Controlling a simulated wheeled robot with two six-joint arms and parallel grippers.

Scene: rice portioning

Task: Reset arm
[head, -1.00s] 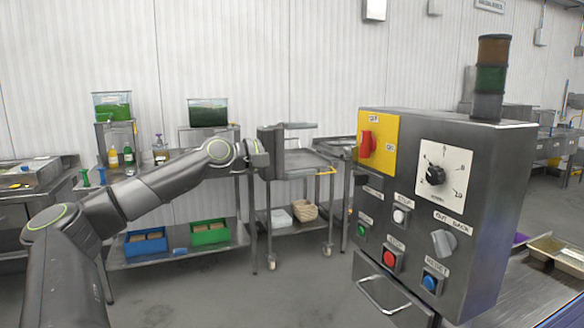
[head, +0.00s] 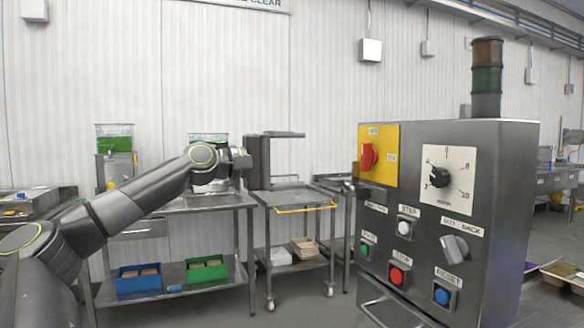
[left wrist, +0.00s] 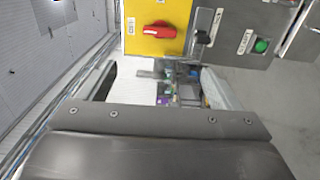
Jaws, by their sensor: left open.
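My left arm (head: 130,205) reaches in from the left of the head view, and its gripper (head: 298,160) is held in the air left of the grey control box (head: 500,210). The gripper's two fingers are spread apart, one above the other, with nothing between them. In the left wrist view the gripper (left wrist: 158,78) is also open and empty, with the box's yellow plate (left wrist: 145,38) and red rotary switch (left wrist: 152,30) beyond it. The gripper is apart from the box. My right gripper is not in view.
The box carries a dial (head: 440,177), several push buttons, and a stack light (head: 487,80) on top. Behind my arm stand a steel table (head: 160,285) with a blue bin (head: 138,286) and a green bin (head: 206,274), and a wheeled cart (head: 300,201).

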